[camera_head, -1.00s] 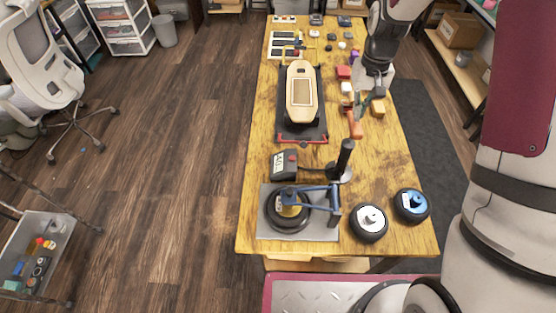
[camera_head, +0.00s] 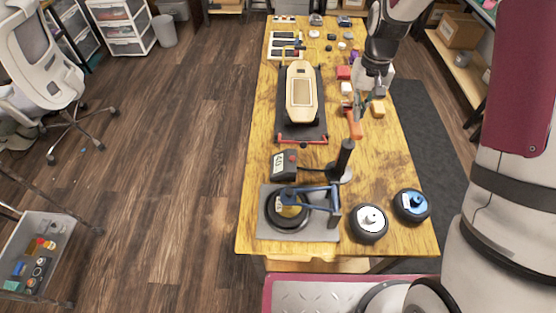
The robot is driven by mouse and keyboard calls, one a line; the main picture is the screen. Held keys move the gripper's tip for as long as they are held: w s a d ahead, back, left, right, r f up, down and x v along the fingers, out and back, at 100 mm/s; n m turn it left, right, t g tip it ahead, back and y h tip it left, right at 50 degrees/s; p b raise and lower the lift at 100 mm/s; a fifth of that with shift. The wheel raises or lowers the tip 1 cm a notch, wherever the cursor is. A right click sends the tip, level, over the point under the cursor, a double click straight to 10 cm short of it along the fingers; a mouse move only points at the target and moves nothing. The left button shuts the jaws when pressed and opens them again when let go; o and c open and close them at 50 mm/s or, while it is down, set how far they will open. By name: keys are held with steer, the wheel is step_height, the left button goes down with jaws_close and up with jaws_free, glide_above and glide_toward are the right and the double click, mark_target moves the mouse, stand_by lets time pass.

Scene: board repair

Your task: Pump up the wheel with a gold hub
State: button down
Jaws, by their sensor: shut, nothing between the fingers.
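A black wheel (camera_head: 273,222) with a gold hub (camera_head: 289,210) lies flat on a grey plate (camera_head: 268,234) at the near left of the table. A blue clamp arm (camera_head: 312,190) reaches over the hub and partly hides it. A pump with an upright black handle (camera_head: 345,158) stands behind the plate's right side, beside a dark gauge (camera_head: 284,164) with a lit display. My gripper (camera_head: 362,108) is at the table's right side, well behind the pump, near an orange-handled tool (camera_head: 355,125). It is shut with nothing visibly held.
A wheel with a white hub (camera_head: 369,223) and one with a blue hub (camera_head: 411,206) stand at the near right. A wooden board (camera_head: 301,92) rests on a black stand (camera_head: 302,133) mid-table. Several small parts lie towards the back. The table right of the pump is clear.

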steer(key=shift+r, duration=0.1)
steer(key=shift+r+p, duration=0.45)
steer(key=shift+r, duration=1.95)
steer(key=s+r+t, duration=0.3)
steer(key=s+r, duration=0.7)
steer(key=r, duration=0.5)
steer(key=s+r+t+b, duration=0.1)
steer(key=s+r, duration=0.1)
steer(key=s, duration=0.6)
steer(key=s+r+t, duration=0.1)
steer(key=s+r, duration=0.1)
steer(key=s, duration=0.6)
steer(key=shift+s+r+t+b, duration=0.25)
steer(key=shift+s+t+b, duration=0.05)
steer(key=shift+s+b, duration=0.1)
